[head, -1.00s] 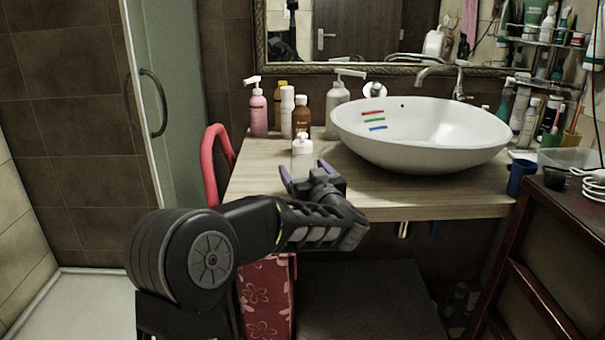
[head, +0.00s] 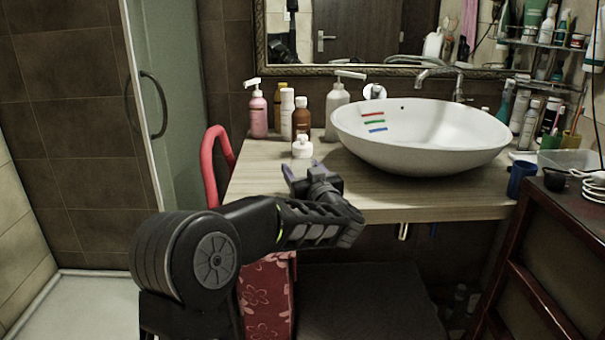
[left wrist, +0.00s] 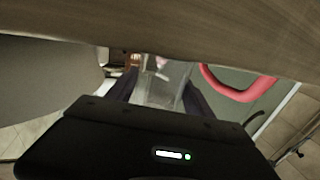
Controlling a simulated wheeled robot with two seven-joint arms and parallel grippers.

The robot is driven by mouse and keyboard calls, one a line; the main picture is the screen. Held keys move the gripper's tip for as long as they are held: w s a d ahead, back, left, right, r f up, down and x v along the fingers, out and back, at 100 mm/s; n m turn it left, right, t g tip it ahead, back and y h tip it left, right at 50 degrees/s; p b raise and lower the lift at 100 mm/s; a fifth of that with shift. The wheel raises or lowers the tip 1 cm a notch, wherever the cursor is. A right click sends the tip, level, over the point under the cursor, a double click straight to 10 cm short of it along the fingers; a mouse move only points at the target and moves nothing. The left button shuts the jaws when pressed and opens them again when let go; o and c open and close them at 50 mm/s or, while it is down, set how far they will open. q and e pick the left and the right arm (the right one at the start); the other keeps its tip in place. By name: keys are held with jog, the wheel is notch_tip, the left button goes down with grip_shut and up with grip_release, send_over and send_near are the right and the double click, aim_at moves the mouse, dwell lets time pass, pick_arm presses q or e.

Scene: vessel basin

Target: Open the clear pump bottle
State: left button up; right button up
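The clear pump bottle shows in the left wrist view (left wrist: 160,88) as a see-through body between my two fingers. In the head view its white top (head: 302,147) shows above my left gripper (head: 303,171), near the front left of the countertop. Its lower body is largely hidden by the gripper there. In the left wrist view my left gripper (left wrist: 160,95) has a finger close against each side of the body and looks shut on it. Whether the bottle stands on the counter or is held above it is hidden. My right gripper is not in view.
A pink pump bottle (head: 258,113), a brown bottle (head: 302,117) and a grey pump bottle (head: 337,105) stand behind on the wooden countertop (head: 420,198). A white basin (head: 425,145) is to the right. A red chair back (head: 212,165) is at the left edge.

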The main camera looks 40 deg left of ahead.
aim_at(302, 135)
pick_arm(q)
jog(key=c, duration=1)
notch_tip(302, 135, up, 10)
jog(key=p, duration=0.3)
dwell(0.3)
jog(key=o, duration=0.8)
grip_shut()
